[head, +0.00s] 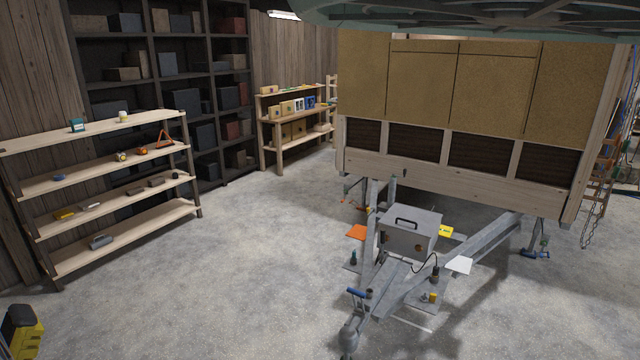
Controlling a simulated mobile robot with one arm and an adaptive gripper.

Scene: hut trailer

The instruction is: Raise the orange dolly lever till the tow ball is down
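The trailer's grey A-frame drawbar (481,253) runs toward me from under the wooden hut. Its front end has a grey coupling head (349,338) low at the bottom edge, with a blue-handled part (357,293) just above it. I cannot clearly make out a tow ball or a dolly there. A flat orange piece (358,232) shows left of the grey box on the drawbar; I cannot tell if it is a lever. My gripper is not in view.
A grey box (410,232) with a black handle sits on the drawbar, near a white plate (459,265) and a yellow piece (445,231). Wooden shelves (100,195) stand left. A yellow-black object (24,335) is at bottom left. The concrete floor (235,265) between is clear.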

